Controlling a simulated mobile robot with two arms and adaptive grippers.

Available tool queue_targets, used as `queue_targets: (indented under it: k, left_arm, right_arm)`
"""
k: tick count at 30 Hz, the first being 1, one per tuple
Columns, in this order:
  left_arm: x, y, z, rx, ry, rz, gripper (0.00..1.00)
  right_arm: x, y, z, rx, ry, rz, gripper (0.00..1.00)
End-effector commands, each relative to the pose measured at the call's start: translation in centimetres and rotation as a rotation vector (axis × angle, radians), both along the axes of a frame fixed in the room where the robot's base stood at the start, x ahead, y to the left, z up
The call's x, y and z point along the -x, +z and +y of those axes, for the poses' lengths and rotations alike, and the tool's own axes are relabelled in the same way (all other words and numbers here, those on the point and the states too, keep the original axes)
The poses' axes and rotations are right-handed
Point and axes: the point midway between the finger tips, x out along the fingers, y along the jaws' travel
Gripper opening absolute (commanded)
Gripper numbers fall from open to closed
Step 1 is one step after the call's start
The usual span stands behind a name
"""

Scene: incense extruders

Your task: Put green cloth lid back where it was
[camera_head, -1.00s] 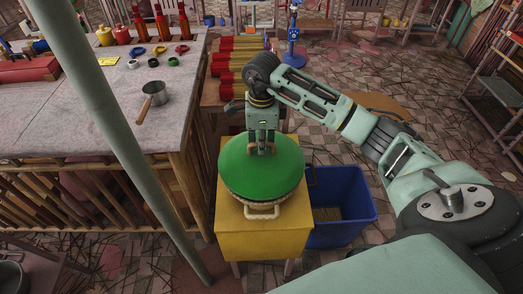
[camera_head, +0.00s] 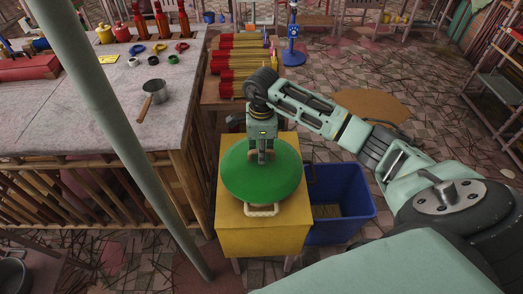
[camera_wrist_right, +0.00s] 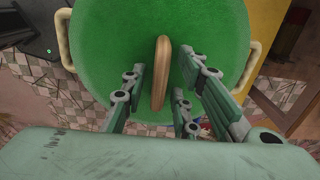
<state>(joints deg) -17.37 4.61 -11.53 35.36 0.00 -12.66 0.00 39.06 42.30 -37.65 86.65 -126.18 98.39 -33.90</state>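The green cloth lid (camera_head: 240,180) is a round green disc with a wooden bar handle (camera_wrist_right: 160,75). In the head view it sits on top of a round basket with a pale loop handle (camera_head: 262,210), on a yellow table (camera_head: 265,240). The lid hides the inside of the basket. My right gripper (camera_head: 262,158) points down over the lid's middle. In the right wrist view its fingers (camera_wrist_right: 162,62) are spread on both sides of the wooden handle, with a gap on each side. My left gripper is not in view.
A blue bin (camera_head: 345,205) stands right of the yellow table. A grey worktable (camera_head: 90,100) with a metal pot (camera_head: 153,90) is at the left. Red incense bundles (camera_head: 240,70) lie on a low table behind. A pale green pole (camera_head: 100,100) crosses the left side.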

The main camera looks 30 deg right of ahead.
Motion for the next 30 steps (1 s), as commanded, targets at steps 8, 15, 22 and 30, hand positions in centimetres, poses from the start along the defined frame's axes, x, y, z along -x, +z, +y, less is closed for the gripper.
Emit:
queue_targets:
  k: [8,15,22,30]
  left_arm:
    - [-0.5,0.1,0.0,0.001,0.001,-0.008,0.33]
    - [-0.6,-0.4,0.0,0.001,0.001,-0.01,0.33]
    - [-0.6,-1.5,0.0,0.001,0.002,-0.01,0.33]
    - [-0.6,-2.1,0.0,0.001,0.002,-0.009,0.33]
  right_arm:
    - [0.0,0.1,0.0,0.0,0.0,0.0,0.3]
    - [-0.2,2.5,-0.1,0.001,0.001,-0.006,0.3]
    - [-0.1,7.5,-0.1,0.001,0.001,-0.006,0.3]
    - [-0.1,11.6,0.0,0.0,0.0,-0.001,0.3]
